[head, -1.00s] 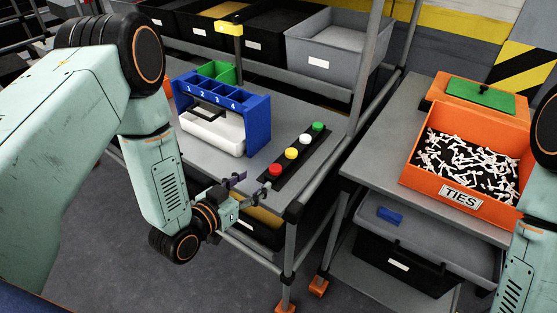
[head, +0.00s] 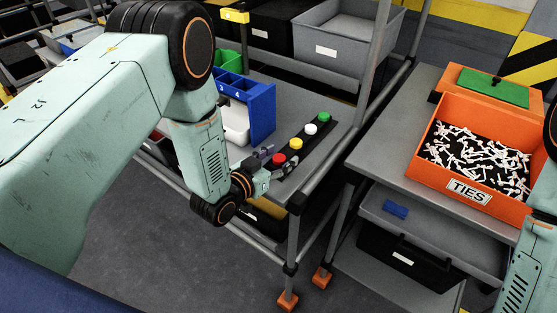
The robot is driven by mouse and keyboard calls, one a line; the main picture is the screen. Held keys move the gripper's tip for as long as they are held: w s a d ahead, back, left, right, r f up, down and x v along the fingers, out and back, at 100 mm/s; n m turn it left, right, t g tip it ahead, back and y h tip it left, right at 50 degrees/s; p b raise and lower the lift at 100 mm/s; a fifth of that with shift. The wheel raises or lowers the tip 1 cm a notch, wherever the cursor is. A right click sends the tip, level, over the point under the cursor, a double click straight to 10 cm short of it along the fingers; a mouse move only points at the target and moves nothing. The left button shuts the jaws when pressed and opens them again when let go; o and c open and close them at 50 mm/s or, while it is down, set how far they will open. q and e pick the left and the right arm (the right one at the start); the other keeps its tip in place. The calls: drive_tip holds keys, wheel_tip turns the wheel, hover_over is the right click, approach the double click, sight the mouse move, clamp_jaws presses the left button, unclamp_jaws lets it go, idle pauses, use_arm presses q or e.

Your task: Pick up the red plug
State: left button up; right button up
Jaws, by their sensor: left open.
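The red plug (head: 279,159) sits at the near end of a black strip (head: 305,146) on the grey cart top. A yellow plug (head: 295,144), a white plug (head: 310,130) and a green plug (head: 324,118) follow behind it in a row. My left gripper (head: 276,162) is open at the red plug, with one finger to its left and the other to its right. I cannot tell whether the fingers touch it. My right arm shows at the right edge, but its gripper is out of view.
A blue numbered rack (head: 262,112) stands on the cart to the left of the strip, partly behind my left arm. An orange TIES bin (head: 468,191) stands on the right-hand cart. A metal post (head: 370,60) rises behind the strip.

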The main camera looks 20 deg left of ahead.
use_arm(q)
drive_tip(key=shift+d+r, duration=0.1)
drive_tip(key=shift+d, duration=0.2)
drive_tip(key=c, duration=0.4)
drive_tip(key=shift+a, duration=0.25)
drive_tip(key=c, duration=0.4)
drive_tip(key=shift+d, duration=0.1)
drive_tip(key=shift+c, duration=0.5)
